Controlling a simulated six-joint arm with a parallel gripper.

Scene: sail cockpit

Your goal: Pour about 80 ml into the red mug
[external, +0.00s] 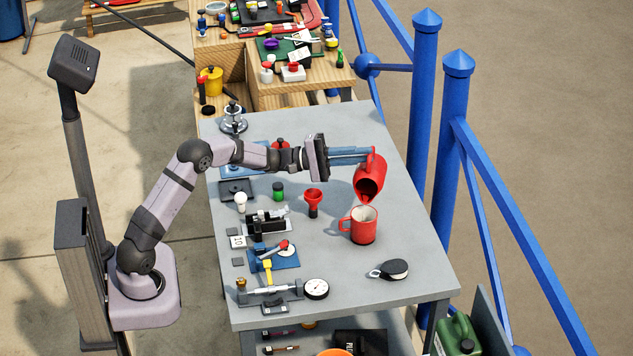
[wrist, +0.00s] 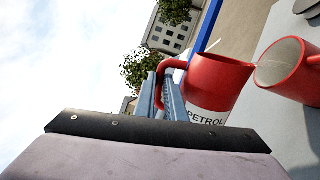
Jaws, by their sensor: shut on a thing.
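A red jug (external: 371,178) hangs in the air, tipped with its dark mouth facing down and toward the camera. My gripper (external: 366,155) is shut on the jug's handle; in the wrist view the fingers (wrist: 168,88) close around the red handle, with the jug (wrist: 218,78) beyond them. The red mug (external: 363,228) stands upright on the grey table, just below the jug's lip, its pale inside visible. The mug also shows at the right of the wrist view (wrist: 292,78).
The grey table (external: 325,262) also bears a red funnel-like piece (external: 313,202), a green-capped jar (external: 278,191), a dial gauge (external: 316,289) and a black pulley block (external: 392,269). Blue posts (external: 424,95) stand past the right edge. Bare table lies below the mug.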

